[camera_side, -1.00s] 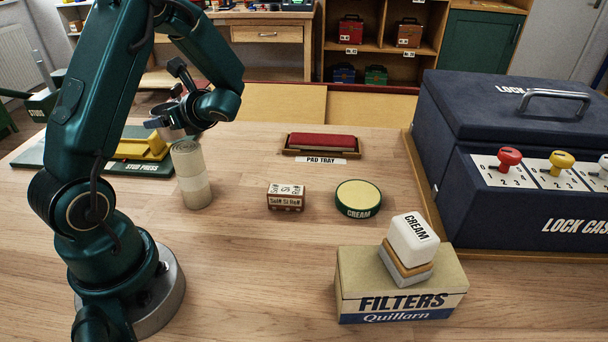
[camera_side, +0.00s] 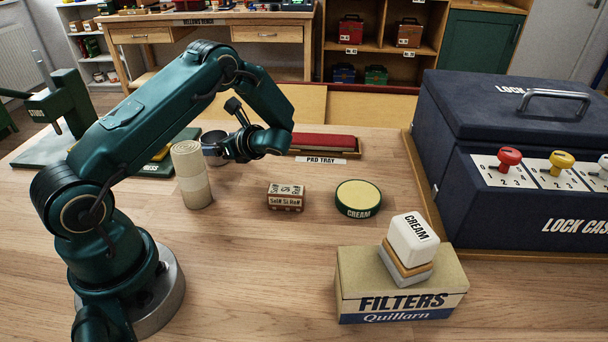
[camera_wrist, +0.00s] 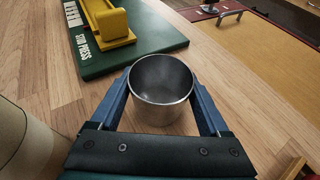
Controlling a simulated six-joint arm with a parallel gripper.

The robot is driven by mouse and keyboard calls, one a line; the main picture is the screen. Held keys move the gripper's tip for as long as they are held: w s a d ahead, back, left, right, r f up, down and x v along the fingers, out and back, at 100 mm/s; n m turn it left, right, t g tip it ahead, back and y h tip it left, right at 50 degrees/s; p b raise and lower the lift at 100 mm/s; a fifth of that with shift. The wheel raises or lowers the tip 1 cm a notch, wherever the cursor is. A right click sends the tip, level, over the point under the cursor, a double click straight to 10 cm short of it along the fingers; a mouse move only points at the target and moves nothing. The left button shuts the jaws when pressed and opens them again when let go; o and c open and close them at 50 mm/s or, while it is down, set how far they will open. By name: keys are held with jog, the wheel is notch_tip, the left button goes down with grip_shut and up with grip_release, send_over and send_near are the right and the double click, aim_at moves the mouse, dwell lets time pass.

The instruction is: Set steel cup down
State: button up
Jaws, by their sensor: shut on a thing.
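The steel cup (camera_wrist: 162,88) is a grey metal cup, upright and empty inside, held between the two blue fingers of my gripper (camera_wrist: 163,95) in the wrist view. In the side view the cup (camera_side: 213,145) shows just right of a cream roll, partly hidden by my gripper (camera_side: 225,149). My gripper is shut on the cup. The cup is low, close to the wooden table (camera_side: 250,245); I cannot tell whether its base touches the wood.
The cream roll (camera_side: 191,175) stands close left of the cup. The green stud press (camera_wrist: 128,38) lies beyond it. The red pad tray (camera_side: 322,142), a small printed box (camera_side: 286,196) and the cream tin (camera_side: 358,197) are to the right. Bare wood lies between.

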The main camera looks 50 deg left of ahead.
jog(key=shift+f, duration=0.15)
jog(key=o, duration=1.3)
jog(key=shift+c, duration=0.2)
